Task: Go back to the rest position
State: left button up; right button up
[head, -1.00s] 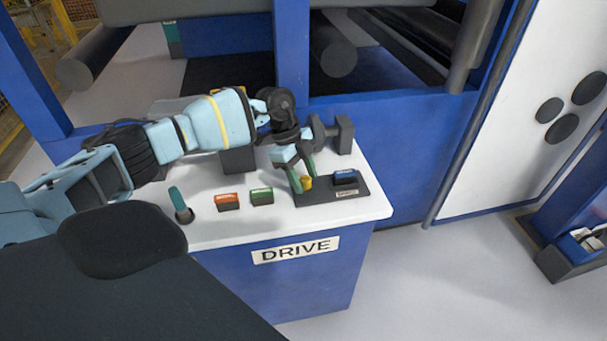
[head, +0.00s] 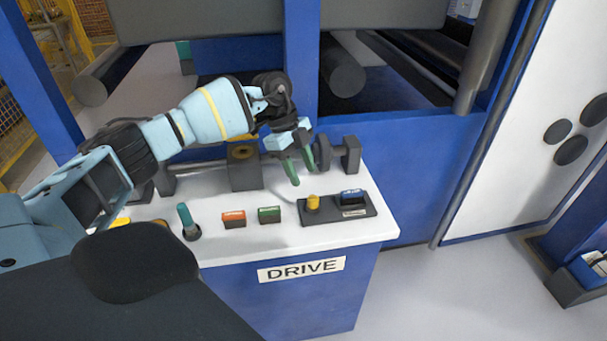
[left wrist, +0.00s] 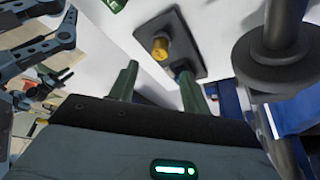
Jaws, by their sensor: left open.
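My left gripper (head: 303,169) is open and empty above the white top of the DRIVE console (head: 225,250). Its green fingers hang just behind and above a dark plate (head: 335,211) that carries a yellow knob (head: 313,202) and a blue switch (head: 350,196). The fingers are apart from the knob. In the left wrist view the two fingertips (left wrist: 158,82) stand apart, with the yellow knob (left wrist: 160,47) beyond them and nothing between them. My right gripper is not in view.
A grey roller fitting (head: 350,155) stands right behind the left gripper. An orange button (head: 234,219), a green button (head: 269,215) and a teal lever (head: 187,222) stand on the console. A blue machine frame (head: 400,150) rises behind.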

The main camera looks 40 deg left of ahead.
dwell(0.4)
pick_arm(q)
jog(key=s+d+f+t+h+p, duration=0.1)
jog(key=s+d+f+t+h, duration=0.2)
jog(key=d, duration=0.6)
jog(key=s+d+f+t+h+p, duration=0.15)
jog(key=s+d+h, duration=0.3)
jog(key=d, duration=0.55)
jog(key=s+d+f+t+h+p, duration=0.1)
jog(key=s+d+t+h, duration=0.15)
jog(key=d+h, duration=0.45)
jog(key=s+a+f+n+y+p, duration=0.1)
jog(key=s+a+f+n+y, duration=0.1)
jog(key=s+f+n+y, duration=0.3)
jog(key=s+a+f+n+t+y+p, duration=0.1)
jog(key=s+a+f+n+y, duration=0.2)
jog(key=s, duration=1)
jog(key=s+a+f+n+y+p, duration=0.2)
jog(key=s+f+n+y, duration=0.5)
jog(key=s+y, duration=0.2)
jog(key=shift+s+a+f, duration=0.2)
jog(key=shift+s+a, duration=0.2)
jog(key=shift+s, duration=0.05)
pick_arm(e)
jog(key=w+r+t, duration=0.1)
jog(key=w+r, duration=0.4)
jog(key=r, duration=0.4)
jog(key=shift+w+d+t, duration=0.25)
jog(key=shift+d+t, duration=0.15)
